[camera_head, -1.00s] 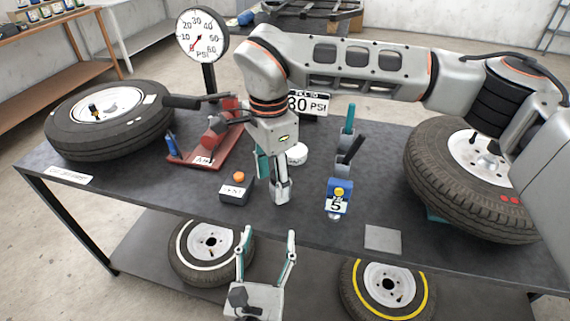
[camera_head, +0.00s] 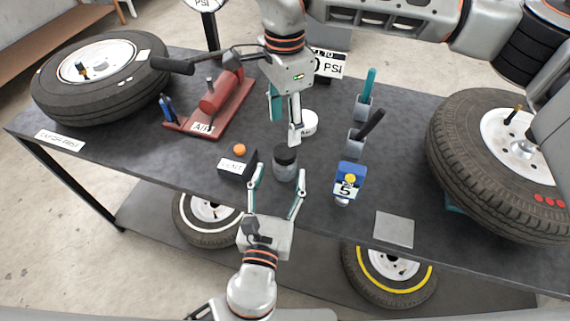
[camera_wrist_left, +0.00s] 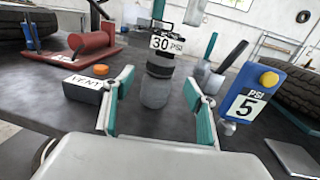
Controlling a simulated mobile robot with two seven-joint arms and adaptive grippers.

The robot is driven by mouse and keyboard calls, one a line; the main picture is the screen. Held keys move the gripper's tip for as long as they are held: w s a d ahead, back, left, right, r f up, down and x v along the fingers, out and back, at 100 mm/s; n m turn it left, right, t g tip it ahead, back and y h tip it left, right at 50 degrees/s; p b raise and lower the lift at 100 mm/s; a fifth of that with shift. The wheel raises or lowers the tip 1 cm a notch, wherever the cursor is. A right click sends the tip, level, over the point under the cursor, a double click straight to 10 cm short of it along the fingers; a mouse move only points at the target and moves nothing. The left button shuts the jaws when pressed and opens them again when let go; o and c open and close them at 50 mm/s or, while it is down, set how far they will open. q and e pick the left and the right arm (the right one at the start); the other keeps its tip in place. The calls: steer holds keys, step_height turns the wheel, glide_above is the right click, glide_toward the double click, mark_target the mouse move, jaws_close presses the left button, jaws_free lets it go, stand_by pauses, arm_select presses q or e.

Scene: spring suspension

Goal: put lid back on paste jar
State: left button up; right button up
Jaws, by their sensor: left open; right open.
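The jar (camera_head: 285,168), grey below with a dark upper part, stands upright on the dark table; it also shows in the left wrist view (camera_wrist_left: 155,92). Whether the dark part is a lid or the open mouth, I cannot tell. My left gripper (camera_head: 279,179) is open in front of the jar, its fingertips (camera_wrist_left: 159,82) to either side with gaps. A white round piece (camera_head: 308,123), perhaps the lid, sits behind the jar. My right gripper (camera_head: 285,120) is open, pointing down beside the white piece, above and behind the jar; whether it touches anything is unclear.
A black box with an orange button (camera_head: 237,166) stands left of the jar. A blue gauge marked 5 (camera_head: 348,180) and tool holders (camera_head: 357,139) stand right. A grey plate (camera_head: 394,230) lies front right.

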mark_target(283, 163)
arm_select(q)
steer(key=w, duration=0.4)
steer(key=w+d, duration=0.1)
steer(key=w, duration=0.1)
steer(key=shift+w+d, duration=0.1)
steer(key=shift+w, duration=0.25)
jaws_close()
